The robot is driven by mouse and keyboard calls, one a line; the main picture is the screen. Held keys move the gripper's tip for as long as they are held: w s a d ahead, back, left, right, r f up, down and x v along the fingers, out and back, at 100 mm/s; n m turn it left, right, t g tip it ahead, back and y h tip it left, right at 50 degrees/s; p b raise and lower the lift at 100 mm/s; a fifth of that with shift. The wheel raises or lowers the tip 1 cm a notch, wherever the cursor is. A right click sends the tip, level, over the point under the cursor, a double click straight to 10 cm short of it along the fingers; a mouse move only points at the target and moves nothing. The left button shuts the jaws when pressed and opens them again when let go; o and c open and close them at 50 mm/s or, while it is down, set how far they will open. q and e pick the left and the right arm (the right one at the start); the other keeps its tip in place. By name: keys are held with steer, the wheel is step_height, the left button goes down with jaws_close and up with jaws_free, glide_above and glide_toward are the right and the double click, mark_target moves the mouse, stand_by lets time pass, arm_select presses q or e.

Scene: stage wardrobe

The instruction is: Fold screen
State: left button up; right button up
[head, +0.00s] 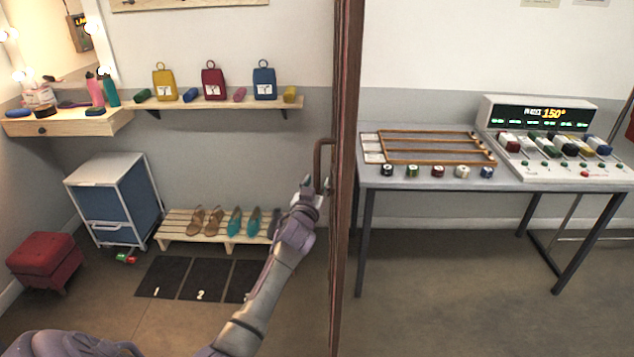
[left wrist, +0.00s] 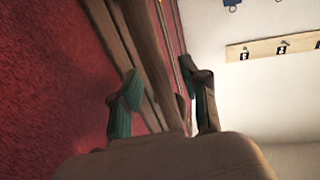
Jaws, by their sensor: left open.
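The folding screen (head: 347,120) stands upright in the middle of the head view, seen nearly edge-on as a tall, narrow brown and reddish strip. A brown bar handle (head: 319,158) sticks out from its left side. My left gripper (head: 316,190) is at the lower end of this handle, close to the screen. In the left wrist view, red fabric (left wrist: 50,70) and brown wooden bars fill the left and middle. The teal-tipped fingers of my left gripper (left wrist: 165,90) are apart, with wood between them. I cannot tell whether they touch it. My right gripper is not in view.
To the right, a table (head: 430,183) carries a wooden rack and a control console (head: 540,115). To the left are a shelf (head: 220,103) with bags, a shoe rack (head: 193,235), a blue cabinet (head: 115,200) and a red stool (head: 45,258).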

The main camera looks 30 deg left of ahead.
arm_select(q)
steer(key=shift+w+a, duration=0.1)
steer(key=shift+w, duration=0.15)
jaws_close()
stand_by(0.3)
